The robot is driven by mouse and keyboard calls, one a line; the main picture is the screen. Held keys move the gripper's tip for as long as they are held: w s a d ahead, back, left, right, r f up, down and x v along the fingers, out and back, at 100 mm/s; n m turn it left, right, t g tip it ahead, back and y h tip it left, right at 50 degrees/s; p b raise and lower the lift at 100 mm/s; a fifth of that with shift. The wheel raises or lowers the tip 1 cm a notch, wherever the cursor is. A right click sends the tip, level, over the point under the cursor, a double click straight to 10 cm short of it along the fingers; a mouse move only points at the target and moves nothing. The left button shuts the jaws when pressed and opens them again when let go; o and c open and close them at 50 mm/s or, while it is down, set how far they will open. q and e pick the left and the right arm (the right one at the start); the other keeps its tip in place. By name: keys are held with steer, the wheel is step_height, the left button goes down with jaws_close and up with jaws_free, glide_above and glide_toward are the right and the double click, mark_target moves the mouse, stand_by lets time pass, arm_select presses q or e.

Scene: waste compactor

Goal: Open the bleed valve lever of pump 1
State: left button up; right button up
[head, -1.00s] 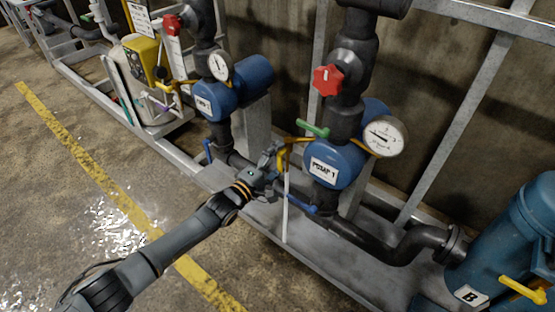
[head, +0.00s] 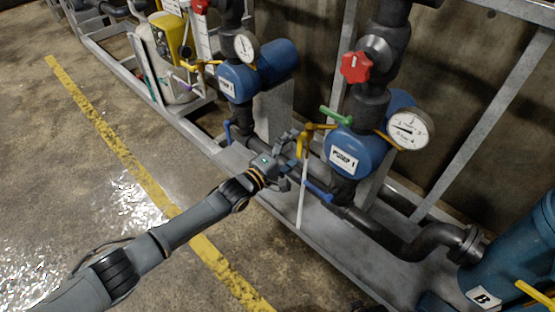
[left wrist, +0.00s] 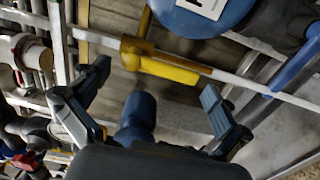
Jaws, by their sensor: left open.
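Pump 1 (head: 355,150) is the blue body with the "PUMP 1" label, right of centre in the head view. On its left is a small valve with a yellow lever (head: 304,141) above a thin white tube (head: 303,200). The lever also shows in the left wrist view (left wrist: 170,71), ahead of the fingers, with the white tube running right from it. My left gripper (head: 296,156) is open and empty, just left of and below the yellow lever. In the left wrist view its fingers (left wrist: 153,86) are spread, with no visible contact. My right gripper is out of view.
Near the valve are a green lever (head: 336,116), a blue lever (head: 318,189), a red knob (head: 355,67) and a pressure gauge (head: 409,129). A similar blue pump (head: 238,84) stands left. A metal frame edge runs below; open floor lies left.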

arm_select(q)
steer(key=v, duration=1)
steer(key=shift+s, duration=0.1)
